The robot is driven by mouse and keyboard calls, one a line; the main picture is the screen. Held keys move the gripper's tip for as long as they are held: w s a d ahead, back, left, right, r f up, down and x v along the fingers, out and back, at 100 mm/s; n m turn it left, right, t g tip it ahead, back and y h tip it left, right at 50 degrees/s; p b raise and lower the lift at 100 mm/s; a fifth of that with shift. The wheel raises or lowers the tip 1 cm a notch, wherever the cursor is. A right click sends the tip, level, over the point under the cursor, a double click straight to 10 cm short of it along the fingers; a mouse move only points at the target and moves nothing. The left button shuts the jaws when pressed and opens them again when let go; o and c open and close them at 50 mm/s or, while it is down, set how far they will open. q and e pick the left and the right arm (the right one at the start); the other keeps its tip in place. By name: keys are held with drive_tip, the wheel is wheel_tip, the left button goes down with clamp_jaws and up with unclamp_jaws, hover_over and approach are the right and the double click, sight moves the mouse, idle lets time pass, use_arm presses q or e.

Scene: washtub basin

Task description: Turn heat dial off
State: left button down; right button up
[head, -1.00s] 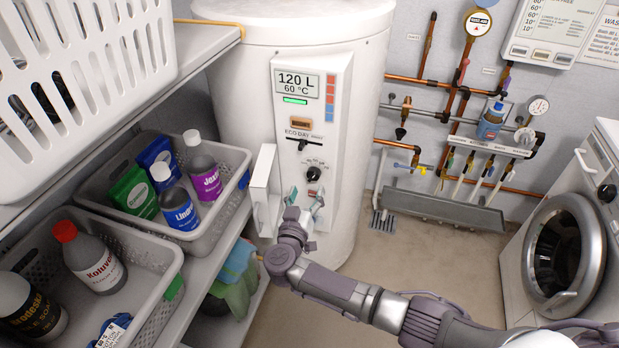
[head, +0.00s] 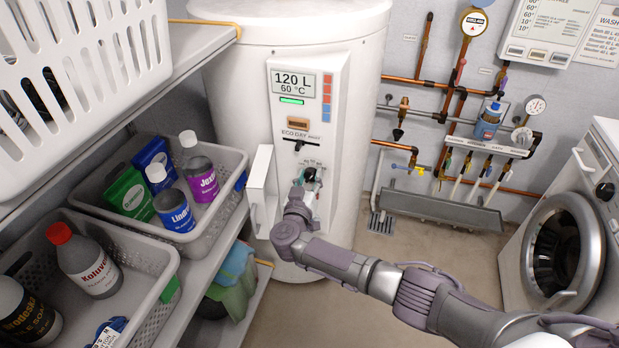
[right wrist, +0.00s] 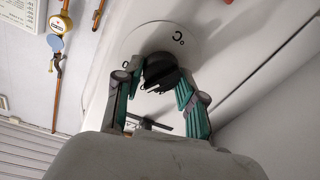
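The heat dial is a dark round knob (right wrist: 160,72) on the white control panel of the water heater; its markings show around it in the right wrist view. In the head view the dial (head: 311,174) is partly hidden by my right gripper (head: 305,187), which is up at the panel's lower part. In the right wrist view my right gripper (right wrist: 160,88) has its two green-padded fingers apart, one on each side of the dial. Whether either fingertip touches it is hard to tell. My left gripper is not in view.
A small white panel door (head: 263,190) stands open just left of the gripper. A shelf (head: 205,265) with a grey bottle basket (head: 225,225) is to the left. Copper pipes (head: 440,85) and a washing machine (head: 590,215) are to the right, with clear floor between.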

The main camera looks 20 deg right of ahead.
drive_tip(key=c, duration=0.4)
drive_tip(key=shift+o, duration=0.2)
drive_tip(key=shift+r+p, duration=0.1)
drive_tip(key=shift+p, duration=0.6)
drive_tip(key=n+p, duration=0.3)
drive_tip(key=p, duration=0.3)
drive_tip(key=shift+a, duration=0.15)
drive_tip(key=shift+n+p, duration=0.7)
drive_tip(key=shift+n, duration=0.4)
drive_tip(key=n, duration=0.2)
drive_tip(key=shift+a+n+g+p, duration=0.1)
drive_tip(key=shift+n+g+p, duration=0.2)
drive_tip(key=shift+n+p, duration=0.1)
drive_tip(key=shift+f+n, duration=0.2)
drive_tip(key=shift+n, duration=1)
drive_tip(key=n, duration=0.4)
drive_tip(key=shift+f+g, duration=0.1)
drive_tip(key=shift+g, duration=0.2)
drive_tip(key=shift+w+n+h, duration=0.1)
drive_tip(key=shift+n+h, duration=0.2)
drive_tip(key=shift+n, duration=1.1)
